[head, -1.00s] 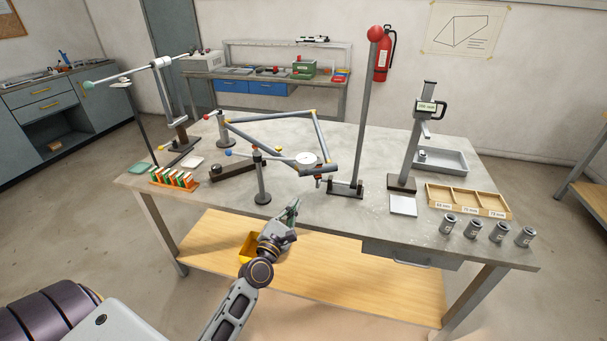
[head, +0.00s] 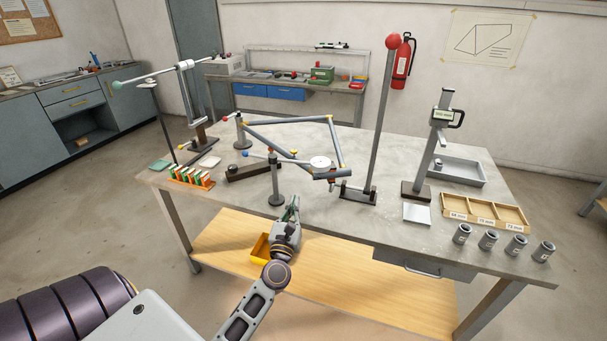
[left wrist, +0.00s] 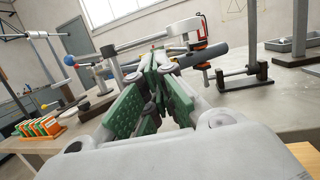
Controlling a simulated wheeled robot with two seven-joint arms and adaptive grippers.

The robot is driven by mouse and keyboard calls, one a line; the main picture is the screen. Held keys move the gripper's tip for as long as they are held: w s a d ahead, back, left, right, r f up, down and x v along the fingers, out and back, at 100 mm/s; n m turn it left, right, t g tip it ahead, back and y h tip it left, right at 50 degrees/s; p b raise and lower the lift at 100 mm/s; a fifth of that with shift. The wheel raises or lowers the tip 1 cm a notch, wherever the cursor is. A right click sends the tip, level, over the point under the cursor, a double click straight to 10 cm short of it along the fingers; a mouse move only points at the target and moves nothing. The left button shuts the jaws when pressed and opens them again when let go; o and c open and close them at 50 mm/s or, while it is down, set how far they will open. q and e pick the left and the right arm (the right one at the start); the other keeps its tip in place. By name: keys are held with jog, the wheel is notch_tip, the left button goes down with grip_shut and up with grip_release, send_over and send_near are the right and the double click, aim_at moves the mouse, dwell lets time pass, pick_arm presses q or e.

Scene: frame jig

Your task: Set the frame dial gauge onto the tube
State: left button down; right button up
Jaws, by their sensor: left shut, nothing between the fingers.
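The dial gauge, with a round white face (head: 320,162), is at the near right corner of the tube frame. It overlaps a thick grey tube (head: 338,174); I cannot tell how it sits there. In the left wrist view a white gauge-like part (left wrist: 184,27) with an orange piece shows beyond my fingers, by a dark tube (left wrist: 215,56). My left gripper (head: 293,202) is shut and empty at the table's front edge, nearer than the gauge and apart from it. Its green finger pads (left wrist: 152,88) meet in the left wrist view. My right gripper is not in view.
A short post (head: 276,185) stands just left of my left gripper. A tall red-topped pole (head: 380,125), a height gauge stand (head: 430,150) and a wooden tray (head: 485,211) stand to the right. Several grey cylinders line the front right edge. An orange rack (head: 191,177) is at left.

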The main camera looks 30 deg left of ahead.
pick_arm(q)
jog(key=p+x, duration=0.3)
jog(key=x, duration=1.1)
jog(key=shift+p, duration=0.4)
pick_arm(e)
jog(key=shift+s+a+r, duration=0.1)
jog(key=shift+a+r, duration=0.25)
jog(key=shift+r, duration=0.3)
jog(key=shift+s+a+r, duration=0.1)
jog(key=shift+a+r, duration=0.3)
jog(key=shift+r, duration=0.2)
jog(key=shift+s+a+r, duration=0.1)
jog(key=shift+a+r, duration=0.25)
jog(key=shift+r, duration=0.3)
pick_arm(q)
jog(key=shift+w+y, duration=0.2)
jog(key=shift+y, duration=0.1)
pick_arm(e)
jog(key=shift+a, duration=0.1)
